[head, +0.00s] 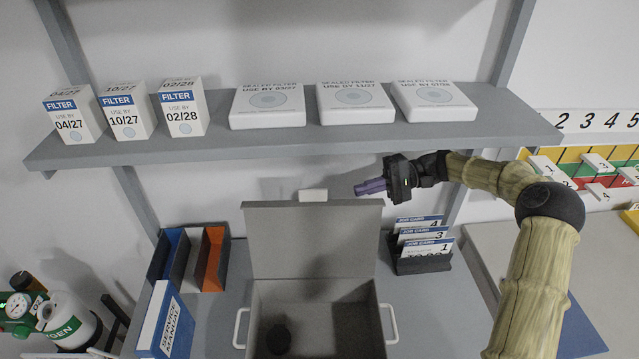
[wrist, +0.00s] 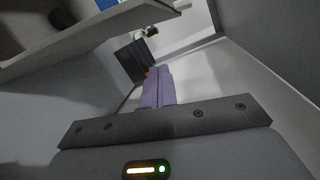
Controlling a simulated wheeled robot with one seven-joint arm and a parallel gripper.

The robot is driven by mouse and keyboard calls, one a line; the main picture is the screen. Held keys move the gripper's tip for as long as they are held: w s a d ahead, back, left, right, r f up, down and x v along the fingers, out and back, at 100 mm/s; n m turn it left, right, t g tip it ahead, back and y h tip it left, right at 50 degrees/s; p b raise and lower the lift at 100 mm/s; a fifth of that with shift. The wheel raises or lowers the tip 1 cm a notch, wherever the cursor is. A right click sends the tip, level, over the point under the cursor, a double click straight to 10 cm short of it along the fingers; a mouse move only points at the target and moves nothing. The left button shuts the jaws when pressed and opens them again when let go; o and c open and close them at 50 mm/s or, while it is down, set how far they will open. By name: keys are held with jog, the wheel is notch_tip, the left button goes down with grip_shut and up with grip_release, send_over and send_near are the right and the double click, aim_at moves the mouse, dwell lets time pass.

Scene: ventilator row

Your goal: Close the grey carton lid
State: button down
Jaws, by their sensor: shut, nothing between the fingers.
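The grey carton (head: 320,288) stands open on the lower surface, with white handles at its sides. Its grey lid (head: 313,240) stands up at the back edge, close to upright, with a small white tab on its top edge. A dark round item lies inside the carton at the left. My gripper (head: 358,188) has purple fingers that are shut and empty. It is level with the lid's top right corner, just above or behind it; the exact gap is unclear. In the wrist view the fingers (wrist: 158,74) point ahead, and a grey panel edge (wrist: 95,35) crosses the upper left.
A grey shelf (head: 300,136) with filter boxes runs above my gripper. A job card holder (head: 422,262) stands right of the carton. Coloured binders (head: 212,262) and a service manual (head: 165,325) stand left. An oxygen cylinder (head: 68,318) is at far left.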

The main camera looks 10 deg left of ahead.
aim_at(324, 190)
jog(key=w+r+y, duration=0.1)
jog(key=a+r+n+g+y, duration=0.1)
jog(key=shift+w+r+p, duration=0.3)
jog(key=shift+w, duration=0.1)
jog(key=s+a+p, duration=0.4)
jog(key=s+a, duration=0.1)
jog(key=s+a+r+p, duration=0.1)
jog(key=s+a+p, duration=0.1)
jog(key=s+a, duration=0.1)
jog(key=shift+s+a+r, duration=0.1)
jog(key=shift+s+a, duration=0.05)
dwell(0.4)
dwell(0.4)
